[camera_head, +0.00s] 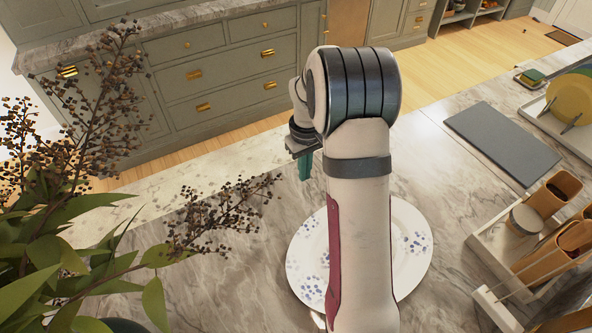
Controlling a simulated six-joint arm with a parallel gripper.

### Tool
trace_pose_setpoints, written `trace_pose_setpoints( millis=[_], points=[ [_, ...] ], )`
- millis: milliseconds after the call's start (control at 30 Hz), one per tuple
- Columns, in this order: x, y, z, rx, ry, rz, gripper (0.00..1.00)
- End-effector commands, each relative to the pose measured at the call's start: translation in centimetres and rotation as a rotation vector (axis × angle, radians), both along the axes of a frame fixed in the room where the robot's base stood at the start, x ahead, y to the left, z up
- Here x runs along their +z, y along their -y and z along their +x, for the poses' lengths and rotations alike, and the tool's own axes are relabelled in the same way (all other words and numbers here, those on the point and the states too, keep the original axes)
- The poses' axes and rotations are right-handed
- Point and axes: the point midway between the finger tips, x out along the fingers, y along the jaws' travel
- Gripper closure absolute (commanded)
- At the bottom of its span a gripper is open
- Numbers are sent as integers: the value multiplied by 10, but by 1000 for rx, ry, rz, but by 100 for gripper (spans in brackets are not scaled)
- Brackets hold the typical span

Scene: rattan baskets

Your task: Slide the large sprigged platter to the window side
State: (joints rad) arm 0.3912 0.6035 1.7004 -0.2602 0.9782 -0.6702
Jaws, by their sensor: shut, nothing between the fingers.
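The large sprigged platter (413,243) is white with blue sprigs and lies flat on the marble counter. My arm crosses in front of it and hides its middle. Its left and right parts show on either side of the arm. My gripper (305,167) shows as a small teal finger part beyond the platter's far left edge. It is shut and empty, pointing down. Most of it is hidden behind my arm's wrist. I cannot tell how high it is above the counter.
A leafy plant (80,240) with dark berry sprays fills the left, one spray reaching near the platter. A grey board (503,141) lies at the right back. Wooden trays with containers (500,250) and a plate rack (560,122) stand at the right. Counter left of the platter is partly clear.

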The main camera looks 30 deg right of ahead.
Motion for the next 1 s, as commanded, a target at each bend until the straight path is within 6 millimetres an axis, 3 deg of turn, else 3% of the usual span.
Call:
trace_pose_setpoints(
  millis=[467, 700, 1000],
  points=[
    [-96, 1, -2, -2, -3, 1, 100],
    [-95, 2, -35, -2, 0, 0, 100],
    [-95, 2, -42, -1, 0, 0, 100]
  ],
)
